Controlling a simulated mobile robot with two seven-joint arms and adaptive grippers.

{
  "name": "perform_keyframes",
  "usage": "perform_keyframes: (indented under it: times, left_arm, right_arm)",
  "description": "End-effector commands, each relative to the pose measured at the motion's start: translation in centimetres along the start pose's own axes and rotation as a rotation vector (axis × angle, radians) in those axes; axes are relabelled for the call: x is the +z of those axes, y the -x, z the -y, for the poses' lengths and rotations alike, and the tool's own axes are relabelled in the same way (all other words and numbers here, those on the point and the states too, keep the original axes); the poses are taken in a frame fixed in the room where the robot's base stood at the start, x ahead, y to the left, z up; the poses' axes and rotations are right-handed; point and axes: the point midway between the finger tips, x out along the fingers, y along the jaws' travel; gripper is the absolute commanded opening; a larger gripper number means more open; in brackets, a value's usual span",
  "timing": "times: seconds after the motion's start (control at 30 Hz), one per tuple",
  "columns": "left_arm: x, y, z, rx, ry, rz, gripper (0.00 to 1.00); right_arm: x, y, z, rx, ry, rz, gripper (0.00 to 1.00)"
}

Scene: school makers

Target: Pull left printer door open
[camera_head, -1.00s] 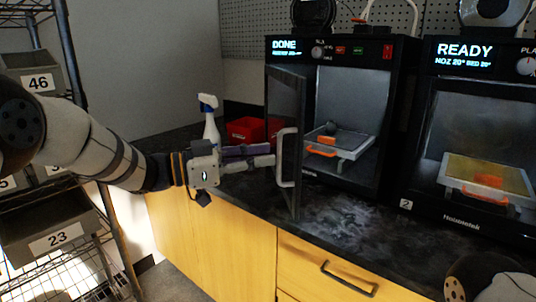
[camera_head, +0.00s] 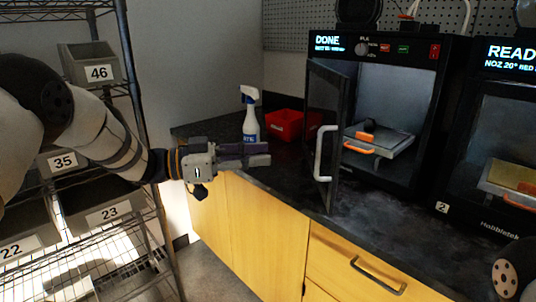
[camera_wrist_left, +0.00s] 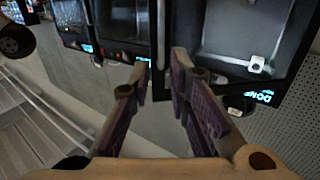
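The left printer (camera_head: 425,75) reads DONE. Its dark door (camera_head: 333,115) stands swung open toward me, with the chamber showing to its right. The pale door handle (camera_head: 323,153) is on the door's outer side. My left gripper (camera_head: 268,155) is left of the handle, with a clear gap between fingertips and handle. In the left wrist view, the fingers of my left gripper (camera_wrist_left: 160,72) are apart with nothing held between them. My right gripper is not in view; only a part of my right arm shows at the lower right.
A spray bottle (camera_head: 250,118) and a red bin (camera_head: 285,124) stand behind my left gripper on the dark counter (camera_head: 290,190). The right printer (camera_head: 505,150) stands close by. A wire shelf with grey bins (camera_head: 90,65) is at left.

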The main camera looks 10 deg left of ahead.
Motion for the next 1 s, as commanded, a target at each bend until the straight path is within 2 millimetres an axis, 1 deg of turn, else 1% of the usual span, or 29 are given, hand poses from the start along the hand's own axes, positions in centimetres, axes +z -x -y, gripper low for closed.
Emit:
perform_keyframes:
  times: [0.13, 0.27, 0.77, 0.83, 0.87, 0.9, 0.97, 1.0]
  left_arm:
    - [-0.2, 1.4, -0.1, 0.000, -0.002, 0.000, 0.17]
    - [-0.1, 2.1, -0.1, 0.000, -0.001, -0.001, 0.17]
    - [0.0, 2.2, -0.2, 0.001, 0.001, 0.000, 0.17]
    - [2.3, 1.9, 0.0, -0.059, 0.051, 0.002, 0.17]
    - [4.0, 1.8, 0.0, -0.107, 0.088, 0.007, 0.17]
    - [7.0, 1.7, 0.0, -0.188, 0.148, 0.024, 0.17]
    - [12.6, 2.3, -0.6, -0.333, 0.255, 0.083, 0.17]
    - [16.5, 3.1, -1.6, -0.425, 0.326, 0.143, 0.17]
  right_arm:
    - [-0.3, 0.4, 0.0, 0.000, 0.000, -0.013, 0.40]
    - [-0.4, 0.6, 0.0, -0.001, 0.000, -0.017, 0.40]
    - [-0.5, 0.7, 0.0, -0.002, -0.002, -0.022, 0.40]
    - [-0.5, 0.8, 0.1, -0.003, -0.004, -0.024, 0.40]
    - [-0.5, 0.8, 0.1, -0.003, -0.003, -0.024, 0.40]
    - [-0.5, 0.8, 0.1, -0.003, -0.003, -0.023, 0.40]
    - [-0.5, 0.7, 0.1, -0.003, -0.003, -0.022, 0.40]
    - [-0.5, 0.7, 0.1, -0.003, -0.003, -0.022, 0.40]
